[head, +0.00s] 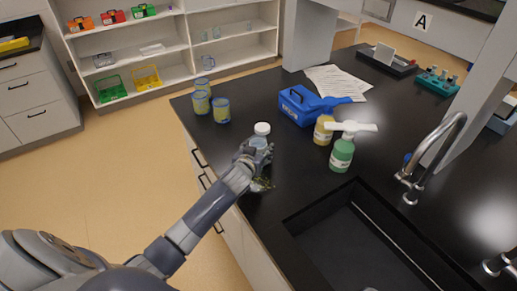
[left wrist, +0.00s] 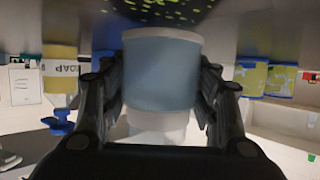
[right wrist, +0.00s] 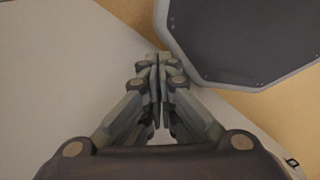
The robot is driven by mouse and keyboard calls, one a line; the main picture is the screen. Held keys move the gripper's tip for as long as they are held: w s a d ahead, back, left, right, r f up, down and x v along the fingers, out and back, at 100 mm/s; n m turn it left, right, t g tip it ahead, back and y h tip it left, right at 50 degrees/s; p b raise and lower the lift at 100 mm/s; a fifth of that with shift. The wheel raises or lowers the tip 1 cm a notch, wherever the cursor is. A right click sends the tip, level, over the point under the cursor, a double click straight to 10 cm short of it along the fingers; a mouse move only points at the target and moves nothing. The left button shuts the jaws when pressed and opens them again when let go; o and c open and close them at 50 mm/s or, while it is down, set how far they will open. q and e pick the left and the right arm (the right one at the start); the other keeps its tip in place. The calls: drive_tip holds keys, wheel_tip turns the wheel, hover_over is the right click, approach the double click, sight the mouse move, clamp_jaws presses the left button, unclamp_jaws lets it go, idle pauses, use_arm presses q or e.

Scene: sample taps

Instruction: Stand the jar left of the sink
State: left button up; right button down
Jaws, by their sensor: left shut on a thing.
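The jar (head: 262,129) has a white lid and a pale blue body. It looks upright above the counter's front edge, left of and behind the sink (head: 294,222). My left gripper (head: 257,150) is shut around the jar body, which also fills the middle of the left wrist view (left wrist: 162,75). The fingers hide part of the jar in the head view. I cannot tell whether its base touches the counter. My right gripper (right wrist: 158,62) is shut and empty in the right wrist view, and it is not in the head view.
A dark, yellow-speckled thing (head: 262,185) shows just below my left gripper. Several blue-and-yellow cups (head: 221,110) stand at the far left counter corner. A blue box (head: 299,106), an amber bottle (head: 323,130) and a green bottle (head: 342,155) stand to the right.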

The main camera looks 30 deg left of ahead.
use_arm(q)
drive_tip(key=shift+f, duration=0.15)
use_arm(e)
drive_tip(key=shift+d, duration=0.2)
drive_tip(key=shift+d, duration=0.1)
use_arm(q)
drive_tip(key=shift+f, duration=0.2)
drive_tip(key=o, duration=1.1)
drive_tip(key=shift+c, duration=0.2)
use_arm(e)
drive_tip(key=shift+s+d+f, duration=0.1)
drive_tip(key=shift+d, duration=0.05)
use_arm(q)
drive_tip(key=shift+r, duration=0.15)
drive_tip(key=b+v, duration=0.1)
drive_tip(key=v, duration=1.1)
drive_tip(key=shift+d, duration=0.1)
use_arm(e)
drive_tip(key=shift+a+f, duration=0.2)
drive_tip(key=shift+f, duration=0.35)
